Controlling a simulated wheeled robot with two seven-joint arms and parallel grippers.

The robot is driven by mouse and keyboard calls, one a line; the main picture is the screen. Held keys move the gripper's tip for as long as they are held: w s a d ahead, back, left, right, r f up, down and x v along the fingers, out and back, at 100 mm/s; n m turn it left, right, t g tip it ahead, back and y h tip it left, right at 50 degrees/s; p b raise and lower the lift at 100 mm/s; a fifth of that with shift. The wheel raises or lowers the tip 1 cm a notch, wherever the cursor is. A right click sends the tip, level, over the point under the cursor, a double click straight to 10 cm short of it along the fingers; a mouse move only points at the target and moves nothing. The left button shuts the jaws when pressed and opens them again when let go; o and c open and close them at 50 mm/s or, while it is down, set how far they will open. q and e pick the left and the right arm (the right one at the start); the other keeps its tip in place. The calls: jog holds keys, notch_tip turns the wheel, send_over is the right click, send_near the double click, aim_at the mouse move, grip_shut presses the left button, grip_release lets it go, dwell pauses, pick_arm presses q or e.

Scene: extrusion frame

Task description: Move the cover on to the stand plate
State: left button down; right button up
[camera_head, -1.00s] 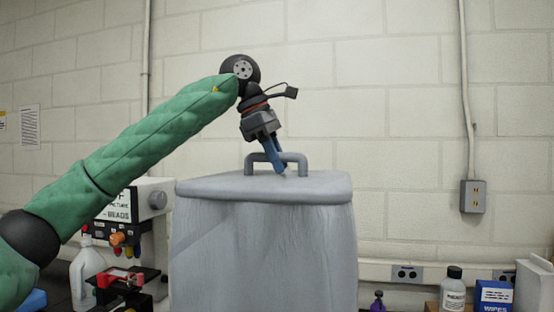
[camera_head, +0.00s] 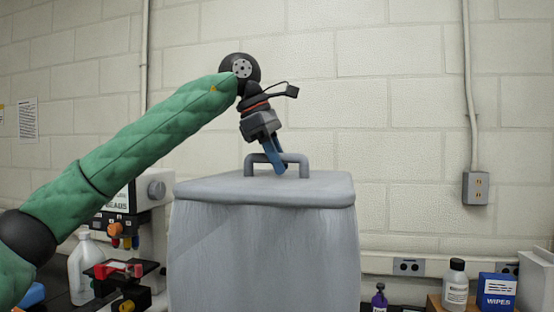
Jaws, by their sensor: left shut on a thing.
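The cover (camera_head: 265,245) is a large grey box-like piece with a rimmed flat top and a bar handle (camera_head: 297,159) on it. It fills the lower middle of the head view, and its lower end is cut off by the picture's edge. My left gripper (camera_head: 275,168) points down from above, with its blue fingers shut on the handle. The stand plate cannot be made out; the cover may hide it. My right gripper is not in view.
At the left are a white jug (camera_head: 84,268), a red and black clamp-like device (camera_head: 120,275) and a white machine behind.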

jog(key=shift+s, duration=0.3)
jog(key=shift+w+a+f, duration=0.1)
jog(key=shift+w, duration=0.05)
pick_arm(q)
jog(key=c, duration=1.2)
grip_release()
jog(key=shift+a+r, duration=0.15)
jog(key=shift+r, duration=0.15)
jog(key=b+v, duration=0.2)
jog(key=v, duration=0.5)
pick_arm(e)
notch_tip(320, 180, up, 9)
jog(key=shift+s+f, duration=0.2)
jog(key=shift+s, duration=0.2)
pick_arm(q)
jog(key=shift+r, duration=0.2)
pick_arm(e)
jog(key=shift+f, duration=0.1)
